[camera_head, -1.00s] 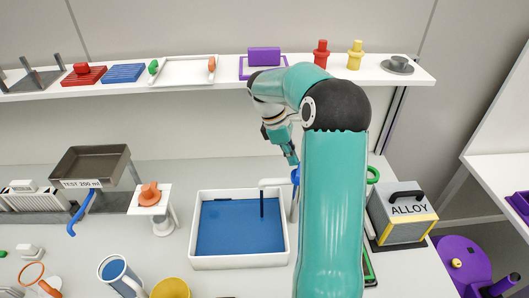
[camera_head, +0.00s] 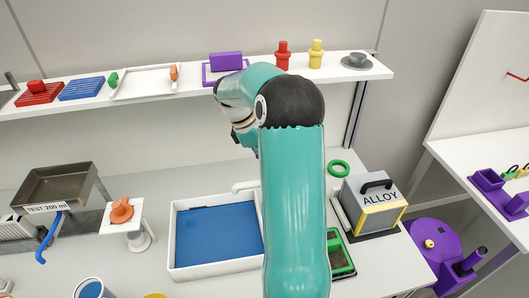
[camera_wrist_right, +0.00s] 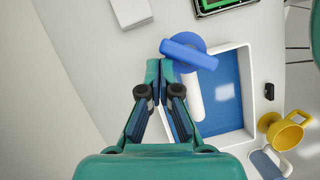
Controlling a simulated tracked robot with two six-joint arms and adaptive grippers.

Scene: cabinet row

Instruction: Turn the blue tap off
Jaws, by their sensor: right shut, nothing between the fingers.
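The blue tap has a blue bar handle (camera_wrist_right: 188,52) on a round blue base. It shows in the right wrist view, with its white spout (camera_wrist_right: 195,98) reaching over the basin. In the head view only part of the spout (camera_head: 243,186) shows; my right arm hides the handle. The white basin (camera_head: 215,268) has a blue floor. My right gripper (camera_wrist_right: 160,66) is shut and empty, its tips close beside the left end of the handle. I cannot tell whether they touch it. My left gripper is not in view.
An orange knob (camera_head: 121,210) on a white stand is left of the basin. An ALLOY box (camera_head: 378,205), a green ring (camera_head: 339,169) and a green-edged tray (camera_head: 341,254) are on the right. A shelf (camera_head: 194,88) with several objects runs behind. A yellow mug (camera_wrist_right: 285,132) stands near the basin.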

